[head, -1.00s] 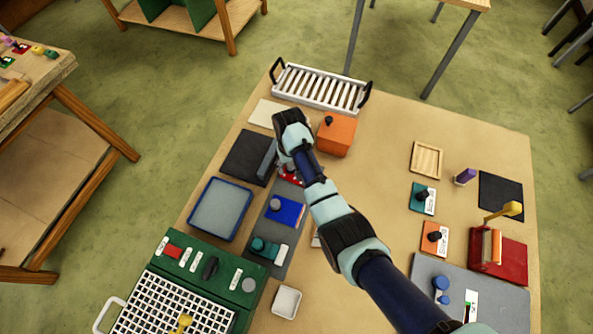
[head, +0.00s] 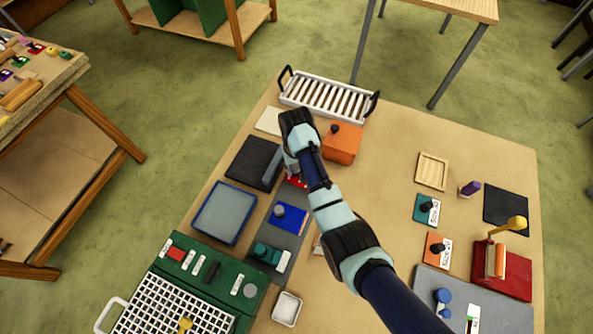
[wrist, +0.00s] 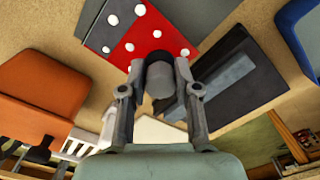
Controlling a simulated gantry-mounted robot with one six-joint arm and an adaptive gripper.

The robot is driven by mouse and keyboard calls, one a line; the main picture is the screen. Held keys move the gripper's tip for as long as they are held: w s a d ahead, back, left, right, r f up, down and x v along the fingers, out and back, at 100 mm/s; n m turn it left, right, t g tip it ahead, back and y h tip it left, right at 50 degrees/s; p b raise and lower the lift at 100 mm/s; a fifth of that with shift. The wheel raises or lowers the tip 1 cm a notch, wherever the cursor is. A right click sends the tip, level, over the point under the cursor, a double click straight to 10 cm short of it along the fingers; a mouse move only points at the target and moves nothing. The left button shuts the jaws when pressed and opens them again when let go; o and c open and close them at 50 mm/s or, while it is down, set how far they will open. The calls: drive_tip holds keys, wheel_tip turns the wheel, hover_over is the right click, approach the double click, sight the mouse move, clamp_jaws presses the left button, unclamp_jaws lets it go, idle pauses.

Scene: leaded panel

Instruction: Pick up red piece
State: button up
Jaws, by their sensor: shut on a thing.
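The red piece (wrist: 152,38) has white dots and a grey knob (wrist: 160,82). My gripper (wrist: 160,90) is shut on the knob, with one finger on each side of it in the wrist view. In the head view the red piece (head: 297,182) shows only in part, beside my gripper (head: 288,168); my arm hides the rest. A grey mat (head: 290,236) lies by it. I cannot tell whether the red piece is touching the mat or raised.
A blue piece (head: 292,219) and a teal piece (head: 262,254) lie on the mat. A black pad (head: 250,160) is to the left, an orange box (head: 343,145) to the right and a white rack (head: 328,95) behind.

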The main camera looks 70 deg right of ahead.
wheel_tip(320, 180, up, 17)
drive_tip(key=p, duration=0.9)
drive_tip(key=o, duration=0.5)
drive_tip(key=c, duration=0.5)
